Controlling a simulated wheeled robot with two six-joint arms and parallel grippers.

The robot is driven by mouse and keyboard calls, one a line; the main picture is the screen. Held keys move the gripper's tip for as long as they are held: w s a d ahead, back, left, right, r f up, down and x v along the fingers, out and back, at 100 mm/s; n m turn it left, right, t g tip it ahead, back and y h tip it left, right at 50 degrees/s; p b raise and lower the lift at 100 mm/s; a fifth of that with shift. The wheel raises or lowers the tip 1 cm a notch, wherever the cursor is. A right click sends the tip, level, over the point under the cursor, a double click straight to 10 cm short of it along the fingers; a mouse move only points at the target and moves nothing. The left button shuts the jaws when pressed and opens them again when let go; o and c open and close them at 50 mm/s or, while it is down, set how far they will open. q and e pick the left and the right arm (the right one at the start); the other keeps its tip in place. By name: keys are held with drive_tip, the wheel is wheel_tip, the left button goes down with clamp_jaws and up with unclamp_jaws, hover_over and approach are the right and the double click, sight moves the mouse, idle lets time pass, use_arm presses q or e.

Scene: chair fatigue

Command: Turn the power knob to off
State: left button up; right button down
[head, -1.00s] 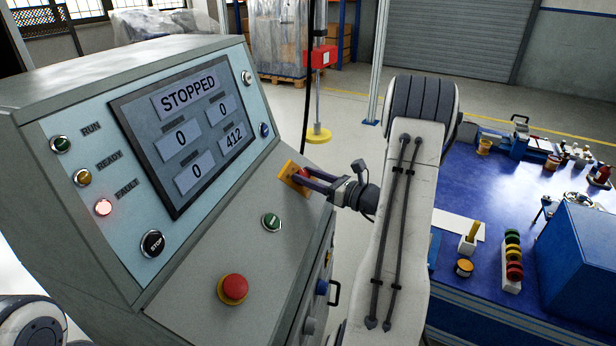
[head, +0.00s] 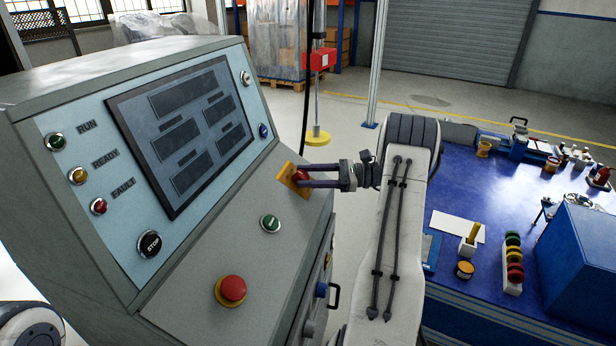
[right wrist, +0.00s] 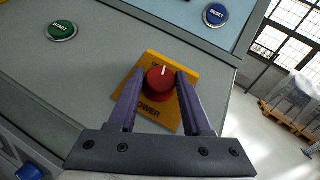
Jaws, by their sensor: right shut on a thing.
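The red power knob (right wrist: 160,82) sits on a yellow plate (right wrist: 153,61) marked POWER on the sloping panel of the console. In the right wrist view its white mark points to the plate's upper edge, where the label is partly hidden. In the head view the knob (head: 301,177) shows between the fingertips. My right gripper (right wrist: 158,85) is shut on the knob, one finger on each side. The display (head: 184,135) is dark, and the fault lamp (head: 99,206) is unlit. My left gripper is out of view.
A red mushroom button (head: 231,289), a green start button (head: 270,223) and a black stop button (head: 150,243) are on the console. A blue workbench (head: 470,190) with tools, colored rings and a blue box (head: 580,255) stands at the right.

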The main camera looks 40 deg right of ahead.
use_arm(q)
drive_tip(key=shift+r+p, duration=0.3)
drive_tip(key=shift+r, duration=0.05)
use_arm(e)
drive_tip(key=shift+w+d+r+n+g+y, duration=0.1)
drive_tip(key=shift+n+g+y, duration=0.3)
drive_tip(key=shift+n+g, duration=0.65)
drive_tip(key=shift+w+n+g+y, duration=0.1)
drive_tip(key=shift+n+g+y, duration=0.3)
drive_tip(key=shift+n+g, duration=0.6)
drive_tip(key=shift+n, duration=0.25)
drive_tip(key=shift+c, duration=1.8)
unclamp_jaws()
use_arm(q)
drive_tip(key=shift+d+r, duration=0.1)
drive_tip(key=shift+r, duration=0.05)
use_arm(e)
drive_tip(key=shift+d+g, duration=0.1)
drive_tip(key=shift+g, duration=0.15)
